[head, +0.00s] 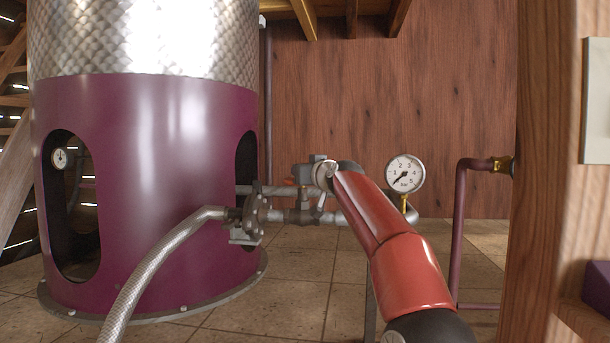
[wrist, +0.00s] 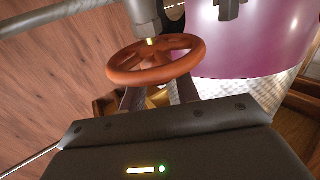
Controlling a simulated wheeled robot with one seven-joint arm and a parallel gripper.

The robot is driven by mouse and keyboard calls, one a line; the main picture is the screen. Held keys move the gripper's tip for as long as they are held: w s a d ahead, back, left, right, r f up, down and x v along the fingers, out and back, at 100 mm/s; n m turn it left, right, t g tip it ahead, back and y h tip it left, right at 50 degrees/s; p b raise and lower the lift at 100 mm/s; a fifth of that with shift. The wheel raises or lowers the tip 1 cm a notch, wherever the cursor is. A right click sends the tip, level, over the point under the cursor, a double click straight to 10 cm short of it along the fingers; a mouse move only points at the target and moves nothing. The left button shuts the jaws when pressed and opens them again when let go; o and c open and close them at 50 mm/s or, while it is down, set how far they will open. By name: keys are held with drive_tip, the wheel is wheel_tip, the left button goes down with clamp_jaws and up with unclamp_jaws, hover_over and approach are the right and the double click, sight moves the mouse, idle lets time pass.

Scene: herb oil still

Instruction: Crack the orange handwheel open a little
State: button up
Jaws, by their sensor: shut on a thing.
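The orange handwheel (wrist: 150,75) is in the middle of the wrist view, a spoked ring on a grey valve stem. My gripper (wrist: 160,93) is at its near rim, with its dark fingers reaching up to the wheel from below. The gripper is shut on the handwheel; the fingertips are partly hidden by the rim. In the head view my gripper (head: 318,170) is at the pipework, and only a small orange bit of the handwheel (head: 290,182) shows left of it.
A purple still (head: 165,190) with a metal top stands at left. A braided hose (head: 150,262) runs from its flange to the front. A pressure gauge (head: 405,174) stands right of my gripper, close to my arm. A wooden post (head: 545,180) is at right.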

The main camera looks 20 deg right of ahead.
drive_tip(key=shift+n+y, duration=0.4)
drive_tip(key=shift+y, duration=0.2)
drive_tip(key=o, duration=1)
drive_tip(key=shift+c, duration=0.2)
drive_tip(key=shift+s+d, duration=0.1)
drive_tip(key=shift+s+f+b, duration=0.15)
drive_tip(key=shift+s+b, duration=0.15)
drive_tip(key=shift+b, duration=0.25)
drive_tip(key=s+b, duration=0.4)
drive_tip(key=s, duration=0.3)
